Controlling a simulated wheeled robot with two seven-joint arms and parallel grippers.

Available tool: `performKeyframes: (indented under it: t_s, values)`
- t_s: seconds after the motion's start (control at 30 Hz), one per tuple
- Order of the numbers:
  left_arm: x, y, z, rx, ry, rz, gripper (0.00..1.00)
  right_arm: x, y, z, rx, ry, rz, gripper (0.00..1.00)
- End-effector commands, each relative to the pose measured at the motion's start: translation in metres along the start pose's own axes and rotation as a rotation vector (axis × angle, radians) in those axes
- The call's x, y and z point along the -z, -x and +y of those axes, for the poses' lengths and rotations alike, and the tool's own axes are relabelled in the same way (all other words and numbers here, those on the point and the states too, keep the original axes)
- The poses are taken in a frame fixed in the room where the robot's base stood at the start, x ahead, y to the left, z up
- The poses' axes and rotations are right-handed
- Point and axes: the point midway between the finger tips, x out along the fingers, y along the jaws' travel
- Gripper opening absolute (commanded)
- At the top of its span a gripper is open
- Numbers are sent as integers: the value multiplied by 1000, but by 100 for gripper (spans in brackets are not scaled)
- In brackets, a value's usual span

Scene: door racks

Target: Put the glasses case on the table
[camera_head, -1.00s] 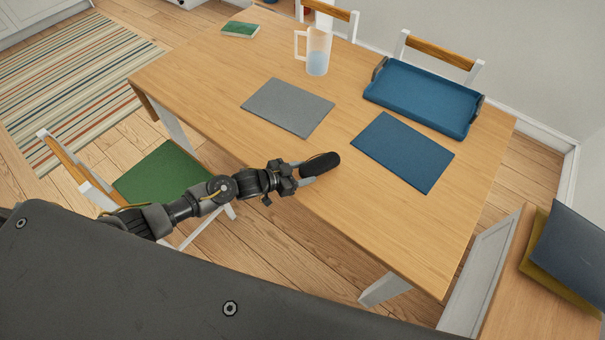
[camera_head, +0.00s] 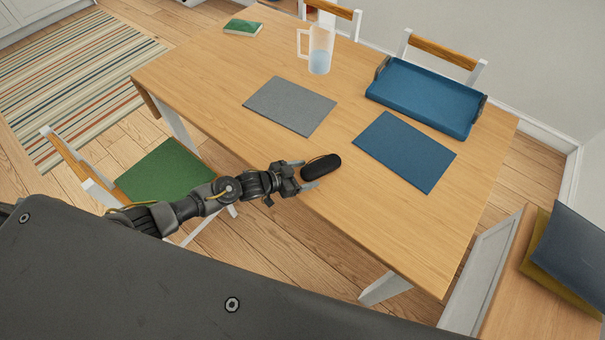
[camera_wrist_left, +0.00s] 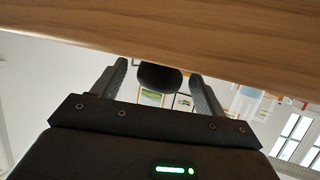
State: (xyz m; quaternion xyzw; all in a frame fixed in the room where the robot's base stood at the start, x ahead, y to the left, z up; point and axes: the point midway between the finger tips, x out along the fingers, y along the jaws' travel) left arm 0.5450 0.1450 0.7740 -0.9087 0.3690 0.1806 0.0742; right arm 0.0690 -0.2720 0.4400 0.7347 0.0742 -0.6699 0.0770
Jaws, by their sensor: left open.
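The glasses case (camera_head: 321,167) is a dark, rounded, elongated thing. It lies on the wooden table (camera_head: 400,230) near the front edge. My left gripper (camera_head: 308,174) is open at the table's front edge, with its fingers spread on either side of the case's near end. In the left wrist view the case (camera_wrist_left: 159,77) shows as a dark round end between the two fingers (camera_wrist_left: 158,75), with gaps on both sides, up against the wooden band of the table (camera_wrist_left: 200,35). My right gripper is not in view.
On the table are a grey mat (camera_head: 290,106), a blue mat (camera_head: 404,151), a blue tray (camera_head: 424,97), a clear jug (camera_head: 320,50) and a green book (camera_head: 243,27). A chair with a green seat (camera_head: 165,172) stands at the front left. The table's right front is clear.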

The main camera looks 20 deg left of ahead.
Motion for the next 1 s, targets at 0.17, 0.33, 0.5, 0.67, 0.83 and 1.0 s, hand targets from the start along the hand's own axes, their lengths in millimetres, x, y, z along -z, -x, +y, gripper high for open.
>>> performKeyframes:
  t_s: [0.17,0.33,0.5,0.67,0.83,1.0]
  values:
    - [1,11,0,0,0,-1,73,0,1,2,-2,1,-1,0]
    - [0,45,0,0,-2,-3,73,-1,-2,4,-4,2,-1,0]
    - [0,81,0,0,-2,-2,73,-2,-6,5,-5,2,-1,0]
    - [1,106,0,0,0,-2,73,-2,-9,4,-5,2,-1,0]
    - [2,119,0,0,-1,0,73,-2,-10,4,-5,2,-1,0]
    - [3,122,0,1,0,0,73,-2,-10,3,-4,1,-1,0]
